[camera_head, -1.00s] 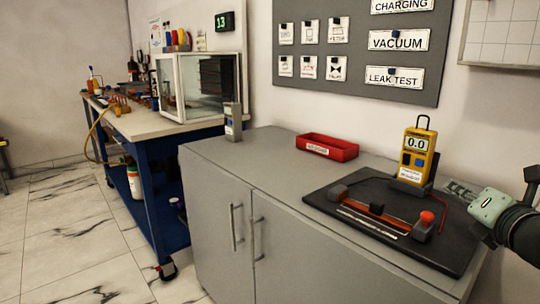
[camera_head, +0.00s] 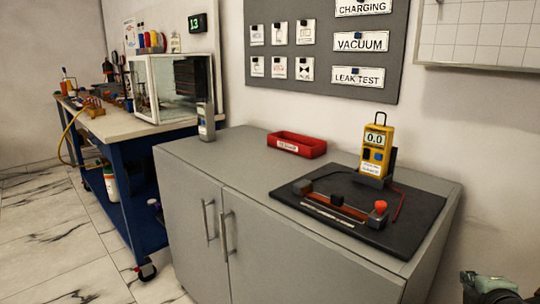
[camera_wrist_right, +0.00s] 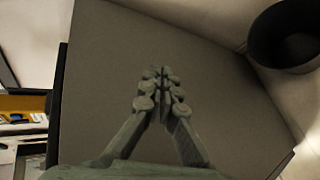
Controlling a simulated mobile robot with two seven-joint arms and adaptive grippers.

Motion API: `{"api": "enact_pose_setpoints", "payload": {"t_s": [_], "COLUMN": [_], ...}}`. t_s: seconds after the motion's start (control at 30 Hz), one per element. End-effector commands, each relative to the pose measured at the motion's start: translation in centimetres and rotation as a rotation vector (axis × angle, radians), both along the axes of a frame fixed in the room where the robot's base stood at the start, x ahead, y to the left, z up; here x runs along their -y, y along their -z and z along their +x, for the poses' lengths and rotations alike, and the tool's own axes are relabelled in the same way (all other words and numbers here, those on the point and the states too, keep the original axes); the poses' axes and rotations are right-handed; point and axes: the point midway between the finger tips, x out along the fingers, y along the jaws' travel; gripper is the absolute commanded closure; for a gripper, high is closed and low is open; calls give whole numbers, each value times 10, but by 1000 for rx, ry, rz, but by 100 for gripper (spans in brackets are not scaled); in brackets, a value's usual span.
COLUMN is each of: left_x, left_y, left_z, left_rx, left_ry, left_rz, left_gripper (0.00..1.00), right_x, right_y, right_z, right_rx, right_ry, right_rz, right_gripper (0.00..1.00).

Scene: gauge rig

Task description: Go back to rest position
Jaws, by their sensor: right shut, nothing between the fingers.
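My right gripper (camera_wrist_right: 158,82) is shut with nothing between its fingers, seen in the right wrist view in front of a plain grey-brown surface. In the head view only a small green-grey part of my right arm's end (camera_head: 488,288) shows at the bottom right corner, clear of the cabinet; the fingers cannot be made out there. The yellow gauge (camera_head: 375,150) reads 0.0 and stands upright at the back of the black mat (camera_head: 405,222). A rig with a red knob (camera_head: 381,206) lies on the mat in front of it. My left gripper is not in view.
The grey cabinet (camera_head: 285,240) carries the mat, a red tray (camera_head: 297,144) and a small grey device (camera_head: 206,122). A blue workbench (camera_head: 125,190) stands to the left. A dark round object (camera_wrist_right: 288,35) shows in the right wrist view. Floor is clear at the left.

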Motion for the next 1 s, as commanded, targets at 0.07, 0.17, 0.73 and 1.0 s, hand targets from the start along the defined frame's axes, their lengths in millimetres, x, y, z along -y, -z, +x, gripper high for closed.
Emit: {"api": "enact_pose_setpoints", "payload": {"t_s": [0.07,0.17,0.73,1.0], "left_x": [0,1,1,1], "left_y": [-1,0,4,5], "left_z": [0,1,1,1], "left_rx": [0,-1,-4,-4], "left_ry": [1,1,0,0], "left_rz": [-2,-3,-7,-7], "left_gripper": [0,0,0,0], "right_x": [-4,-24,-193,-194], "right_y": [56,120,272,273], "right_z": [-30,-68,-191,-191], "right_rx": [-37,-89,-308,-309], "right_ry": [144,316,887,886], "right_rz": [185,395,1009,1008], "right_gripper": [100,100,100,100]}}
